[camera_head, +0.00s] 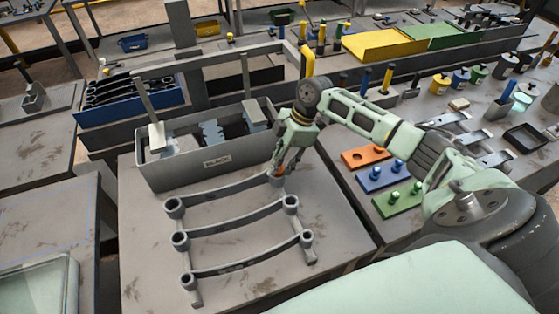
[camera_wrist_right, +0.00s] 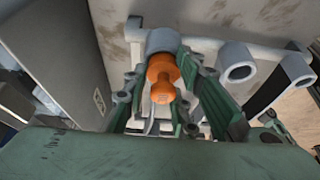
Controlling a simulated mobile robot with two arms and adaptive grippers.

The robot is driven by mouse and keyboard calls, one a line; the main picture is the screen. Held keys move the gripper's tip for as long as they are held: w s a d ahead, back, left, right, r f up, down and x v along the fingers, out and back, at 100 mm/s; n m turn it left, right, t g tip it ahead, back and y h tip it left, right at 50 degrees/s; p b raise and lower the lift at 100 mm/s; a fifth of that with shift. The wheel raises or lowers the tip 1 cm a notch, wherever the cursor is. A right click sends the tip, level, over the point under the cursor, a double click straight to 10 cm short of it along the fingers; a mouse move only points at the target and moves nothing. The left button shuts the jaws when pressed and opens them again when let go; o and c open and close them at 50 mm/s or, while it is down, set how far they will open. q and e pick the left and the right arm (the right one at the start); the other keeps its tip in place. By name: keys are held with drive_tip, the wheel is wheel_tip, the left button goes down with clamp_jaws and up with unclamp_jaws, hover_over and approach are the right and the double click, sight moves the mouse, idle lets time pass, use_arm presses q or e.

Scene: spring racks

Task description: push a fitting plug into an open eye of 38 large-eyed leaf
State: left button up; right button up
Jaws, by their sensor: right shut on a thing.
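Three curved grey leaves with round eyes lie on a rack on the grey table. The top leaf (camera_head: 225,191) has its right eye at my right gripper (camera_head: 281,169); this eye (camera_wrist_right: 162,41) is also in the wrist view. My right gripper is shut on an orange plug (camera_wrist_right: 162,78), which lines up with that eye and seems to touch its mouth. I cannot tell how deep the plug sits. The middle leaf (camera_head: 235,221) and bottom leaf (camera_head: 245,261) show open eyes. I cannot read any leaf number. My left gripper is not in view.
An orange plate (camera_head: 359,161) with one knob and a dark spot, a blue plate (camera_head: 383,179) and a green plate (camera_head: 399,200), each with two knobs, lie to the right. A grey bin (camera_head: 190,177) stands close behind the rack. The table's front left is clear.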

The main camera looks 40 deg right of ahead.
drive_tip(key=shift+f, duration=0.2)
drive_tip(key=o, duration=1)
drive_tip(key=shift+o, duration=0.6)
drive_tip(key=o, duration=0.4)
wheel_tip(320, 180, up, 5)
drive_tip(key=p, duration=0.4)
drive_tip(key=shift+r+p, duration=0.85)
drive_tip(key=shift+r, duration=0.2)
